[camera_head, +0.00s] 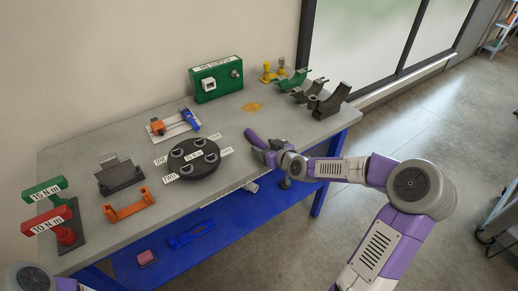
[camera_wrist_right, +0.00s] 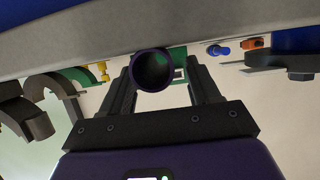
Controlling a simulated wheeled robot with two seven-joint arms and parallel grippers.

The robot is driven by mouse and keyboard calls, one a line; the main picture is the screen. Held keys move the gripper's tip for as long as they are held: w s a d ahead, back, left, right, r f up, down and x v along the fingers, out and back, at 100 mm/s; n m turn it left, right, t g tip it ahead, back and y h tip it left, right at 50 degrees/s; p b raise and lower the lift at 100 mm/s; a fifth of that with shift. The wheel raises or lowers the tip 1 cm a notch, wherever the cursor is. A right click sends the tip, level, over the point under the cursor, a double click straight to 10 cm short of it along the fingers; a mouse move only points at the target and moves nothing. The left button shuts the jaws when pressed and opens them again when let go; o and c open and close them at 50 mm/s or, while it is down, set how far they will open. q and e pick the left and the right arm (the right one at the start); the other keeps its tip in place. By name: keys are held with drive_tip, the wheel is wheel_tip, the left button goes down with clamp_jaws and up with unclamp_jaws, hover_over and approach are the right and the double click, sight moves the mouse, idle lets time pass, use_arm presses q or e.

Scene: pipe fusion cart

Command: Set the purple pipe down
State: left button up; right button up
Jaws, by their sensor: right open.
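The purple pipe (camera_head: 253,138) is at the right part of the grey bench top, by my right gripper (camera_head: 263,152). In the right wrist view the pipe's round open end (camera_wrist_right: 153,70) faces the camera, between the two dark fingers of my right gripper (camera_wrist_right: 160,82). The fingers are open, one on each side of the pipe. The pipe appears to be at the bench surface; whether it rests fully on it is hard to tell. The gripper hides part of the pipe in the head view. My left gripper is out of view.
A black round plate (camera_head: 194,170) with grey cups and labels lies left of the gripper. Dark curved saddles (camera_head: 333,101) and a green one (camera_head: 292,79) stand at the back right. A green box (camera_head: 216,82) stands at the wall. Bare bench lies behind the gripper.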

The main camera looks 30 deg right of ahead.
drive_tip(key=shift+x, duration=0.95)
clamp_jaws()
